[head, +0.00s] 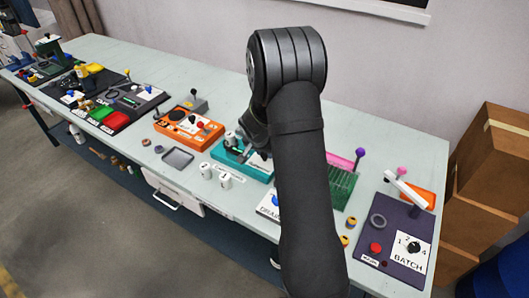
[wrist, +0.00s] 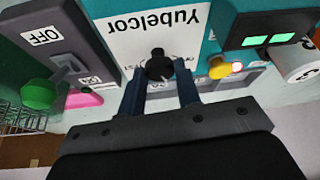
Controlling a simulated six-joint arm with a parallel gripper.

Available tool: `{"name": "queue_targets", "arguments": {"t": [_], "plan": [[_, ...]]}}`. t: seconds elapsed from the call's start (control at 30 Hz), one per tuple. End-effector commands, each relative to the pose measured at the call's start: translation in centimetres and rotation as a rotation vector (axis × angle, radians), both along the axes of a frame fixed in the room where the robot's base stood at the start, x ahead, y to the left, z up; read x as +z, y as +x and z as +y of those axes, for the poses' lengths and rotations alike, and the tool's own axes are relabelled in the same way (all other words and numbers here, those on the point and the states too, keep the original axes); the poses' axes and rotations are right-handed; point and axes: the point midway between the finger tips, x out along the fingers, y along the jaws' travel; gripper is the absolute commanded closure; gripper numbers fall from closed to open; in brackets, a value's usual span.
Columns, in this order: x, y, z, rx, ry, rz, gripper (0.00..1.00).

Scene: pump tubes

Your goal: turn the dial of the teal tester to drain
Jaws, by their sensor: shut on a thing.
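The teal tester (head: 228,161) stands near the middle of the bench in the head view, partly covered by my arm. In the wrist view its white plate reads "Yubelcor" (wrist: 166,20), upside down, above a black dial (wrist: 158,62). My gripper (wrist: 160,72) is shut on the dial, one finger on each side. Small print around the dial is partly hidden by the fingers, so I cannot read which setting it points to. In the head view the dial and fingertips are hidden behind my arm.
A grey box marked OFF with a green-knobbed lever (wrist: 40,94) is close on the wrist view's left. A yellow knob (wrist: 220,66) and a white cylinder (wrist: 295,64) are on its right. The orange unit (head: 188,128) and grey tray (head: 177,157) lie left of the tester.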

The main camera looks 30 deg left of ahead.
Motion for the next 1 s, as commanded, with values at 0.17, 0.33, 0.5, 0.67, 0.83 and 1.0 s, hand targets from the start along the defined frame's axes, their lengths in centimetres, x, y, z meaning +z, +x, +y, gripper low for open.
{"name": "queue_targets", "arguments": {"t": [0.17,0.33,0.5,0.67,0.83,1.0], "plan": [[-0.07,-0.13,0.18,-0.145,-0.002,0.002,0.92],[-0.1,-0.09,0.23,-0.26,-0.001,0.002,0.92],[-0.1,-0.1,0.28,-0.34,-0.001,0.003,0.92],[-0.07,-0.08,0.31,-0.385,-0.001,0.002,0.92],[-0.07,-0.09,0.33,-0.403,0.0,0.003,0.92],[-0.08,-0.1,0.33,-0.406,0.0,0.003,0.92]]}}
